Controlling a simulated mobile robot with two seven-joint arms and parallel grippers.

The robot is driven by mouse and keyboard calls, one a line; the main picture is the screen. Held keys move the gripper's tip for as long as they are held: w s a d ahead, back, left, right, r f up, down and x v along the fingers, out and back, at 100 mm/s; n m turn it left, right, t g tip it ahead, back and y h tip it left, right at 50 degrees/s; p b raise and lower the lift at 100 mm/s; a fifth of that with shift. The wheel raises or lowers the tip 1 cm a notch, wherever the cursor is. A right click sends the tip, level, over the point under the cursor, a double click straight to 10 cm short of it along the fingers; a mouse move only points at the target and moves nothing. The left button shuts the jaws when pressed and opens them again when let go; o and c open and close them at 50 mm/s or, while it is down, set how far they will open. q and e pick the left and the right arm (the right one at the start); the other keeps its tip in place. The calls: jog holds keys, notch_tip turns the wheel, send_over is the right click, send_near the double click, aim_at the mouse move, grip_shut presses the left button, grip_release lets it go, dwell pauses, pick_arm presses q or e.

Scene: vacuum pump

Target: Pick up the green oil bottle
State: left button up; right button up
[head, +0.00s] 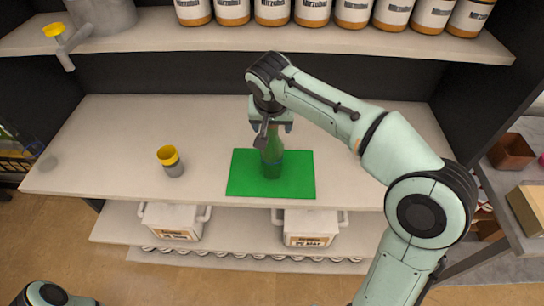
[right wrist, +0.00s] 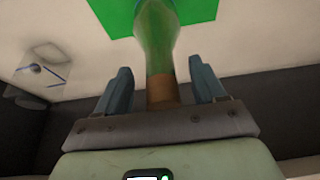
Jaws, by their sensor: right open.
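The green oil bottle (head: 271,160) stands upright on the green mat (head: 299,184) on the shelf's middle board. It is see-through green, and its upper part is partly hidden by my gripper in the head view. My right gripper (head: 270,127) is above it, pointing down. In the right wrist view, the bottle (right wrist: 156,40) runs between the two open fingers of the gripper (right wrist: 158,90), with its brown neck between them and a gap on both sides. My left gripper is out of view; only a piece of my left arm shows at the bottom left.
A yellow-and-grey cup (head: 171,162) stands left of the mat. Several labelled jars (head: 272,11) line the shelf above, beside a grey can with a yellow-capped spout (head: 60,38). White boxes (head: 310,226) sit on the lower board. The middle board (head: 120,130) is otherwise largely clear.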

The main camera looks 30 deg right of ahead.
jog(key=shift+x, duration=1)
jog(key=shift+c, duration=0.3)
jog(key=shift+r, duration=0.1)
grip_shut()
